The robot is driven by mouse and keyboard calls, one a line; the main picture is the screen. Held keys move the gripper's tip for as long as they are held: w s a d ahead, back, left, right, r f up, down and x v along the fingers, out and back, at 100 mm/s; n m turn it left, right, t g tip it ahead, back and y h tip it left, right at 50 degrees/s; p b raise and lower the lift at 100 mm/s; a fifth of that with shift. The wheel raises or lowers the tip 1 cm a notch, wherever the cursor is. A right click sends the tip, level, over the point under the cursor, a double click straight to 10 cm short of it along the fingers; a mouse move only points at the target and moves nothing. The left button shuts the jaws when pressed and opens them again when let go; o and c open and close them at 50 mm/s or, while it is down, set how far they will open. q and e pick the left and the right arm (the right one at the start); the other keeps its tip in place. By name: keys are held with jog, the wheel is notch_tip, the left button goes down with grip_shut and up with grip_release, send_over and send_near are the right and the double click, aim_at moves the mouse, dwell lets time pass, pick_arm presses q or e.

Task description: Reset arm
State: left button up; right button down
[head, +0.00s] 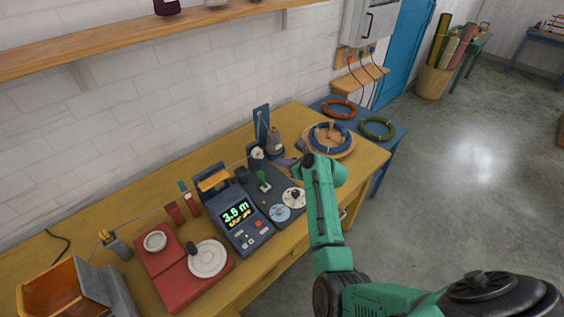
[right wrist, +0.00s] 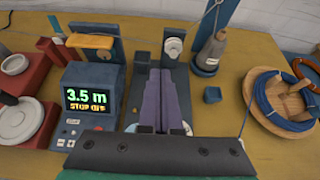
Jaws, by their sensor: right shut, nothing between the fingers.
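My right arm, green, reaches in from the lower right of the head view. Its right gripper (head: 287,162) is over the back right part of the yellow workbench (head: 366,163), left of a wooden reel (head: 350,146) wound with a blue strand (right wrist: 256,88). In the right wrist view the purple fingers (right wrist: 160,80) lie together, shut and empty, in front of a small white wheel (right wrist: 174,47). My left gripper is not in view.
A meter device (head: 237,214) reading 3.5 m and a red device (head: 180,262) with white discs stand on the bench. An orange bin (head: 50,298) is at the near left. Orange (head: 339,109) and green (head: 377,128) rings lie on a blue stand. Floor at right is mostly clear.

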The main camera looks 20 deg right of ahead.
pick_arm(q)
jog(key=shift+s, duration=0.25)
